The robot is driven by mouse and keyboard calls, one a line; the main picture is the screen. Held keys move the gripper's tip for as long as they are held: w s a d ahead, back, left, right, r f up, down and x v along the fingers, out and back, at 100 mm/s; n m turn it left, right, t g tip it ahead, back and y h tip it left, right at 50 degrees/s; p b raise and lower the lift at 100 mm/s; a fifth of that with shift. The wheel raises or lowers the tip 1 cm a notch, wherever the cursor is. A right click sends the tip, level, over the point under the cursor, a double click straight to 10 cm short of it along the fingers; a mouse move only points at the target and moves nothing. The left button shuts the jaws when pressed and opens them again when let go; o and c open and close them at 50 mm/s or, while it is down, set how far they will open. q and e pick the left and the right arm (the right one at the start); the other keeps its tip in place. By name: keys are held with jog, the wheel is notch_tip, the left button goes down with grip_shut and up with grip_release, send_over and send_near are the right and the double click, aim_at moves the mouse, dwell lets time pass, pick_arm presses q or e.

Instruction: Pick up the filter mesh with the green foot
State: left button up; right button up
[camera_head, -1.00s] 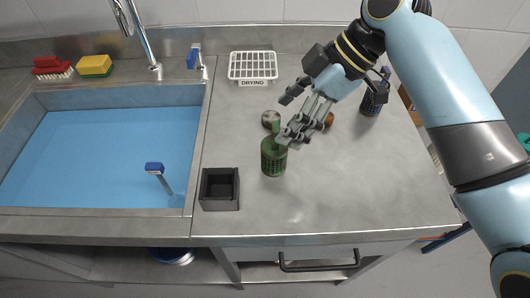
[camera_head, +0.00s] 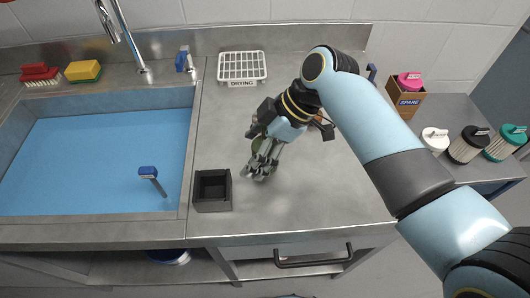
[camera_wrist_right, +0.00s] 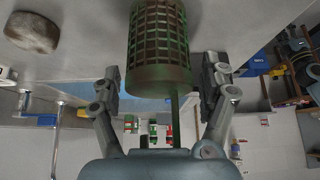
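The filter mesh with the green foot (camera_wrist_right: 160,45) is a dark lattice cylinder with a green band and a green stem (camera_wrist_right: 174,105) pointing towards my palm. In the head view it is mostly hidden behind my right gripper (camera_head: 259,166), with a bit of green (camera_head: 256,145) showing. My right gripper, also in the wrist view (camera_wrist_right: 163,82), is open. Its fingers are on either side of the stem and the mesh's near end, with visible gaps. My left gripper is not in view.
A dark square holder (camera_head: 212,190) stands left of the gripper, by the blue sink (camera_head: 90,160). A white drying rack (camera_head: 242,67) is at the back. A rounded grey-brown object (camera_wrist_right: 34,32) lies near the mesh. Filters and a spare box (camera_head: 406,98) stand at right.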

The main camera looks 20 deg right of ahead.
jog(key=c, duration=1.3)
jog(key=shift+r, duration=0.15)
